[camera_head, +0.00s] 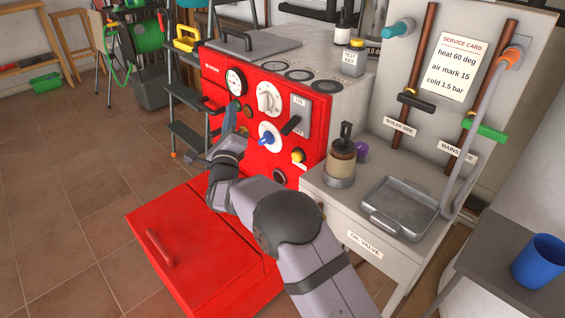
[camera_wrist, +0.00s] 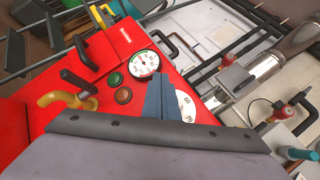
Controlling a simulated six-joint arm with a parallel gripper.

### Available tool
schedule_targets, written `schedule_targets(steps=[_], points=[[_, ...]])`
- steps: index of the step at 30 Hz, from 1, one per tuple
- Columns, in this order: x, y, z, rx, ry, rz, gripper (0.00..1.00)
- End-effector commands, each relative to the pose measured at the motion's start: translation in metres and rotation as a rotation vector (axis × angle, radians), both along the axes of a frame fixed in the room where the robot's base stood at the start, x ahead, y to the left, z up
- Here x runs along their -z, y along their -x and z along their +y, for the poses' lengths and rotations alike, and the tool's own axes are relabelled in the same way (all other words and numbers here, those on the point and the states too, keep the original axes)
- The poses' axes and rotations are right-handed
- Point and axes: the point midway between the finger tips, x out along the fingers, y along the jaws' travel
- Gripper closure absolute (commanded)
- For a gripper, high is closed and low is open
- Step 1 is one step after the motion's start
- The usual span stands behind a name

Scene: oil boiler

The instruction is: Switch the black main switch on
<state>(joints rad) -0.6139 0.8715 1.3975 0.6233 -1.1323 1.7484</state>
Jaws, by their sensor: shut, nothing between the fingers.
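The black main switch (camera_head: 291,126) is a short lever on a pale plate at the right side of the red boiler front. The plate bears a label that seems to read ON above the lever. The lever slants, with one end up to the right. My gripper (camera_head: 231,108) is shut and empty, left of the switch and in front of the boiler, below the round gauge. In the wrist view my gripper's blue-grey fingers (camera_wrist: 160,90) are together and cover part of a white numbered dial (camera_wrist: 181,103). I cannot make out the switch there.
A gauge (camera_head: 235,82), a white knob (camera_head: 268,98) and a blue-handled dial (camera_head: 269,138) are close by on the panel. An open red door (camera_head: 165,245) juts out below. A grey side table with a tray (camera_head: 399,209) stands at the right.

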Motion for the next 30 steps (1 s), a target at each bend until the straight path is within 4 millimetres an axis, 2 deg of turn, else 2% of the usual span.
schedule_targets(steps=[1,8,16,22,30], points=[[0.025,0.002,-0.004,0.024,-0.065,-0.04,1.0],[0.075,0.025,-0.04,0.15,-0.339,-0.253,1.0],[0.131,0.066,-0.079,0.27,-0.534,-0.484,1.0],[0.155,0.089,-0.095,0.318,-0.597,-0.592,1.0],[0.16,0.098,-0.1,0.335,-0.615,-0.634,1.0]])
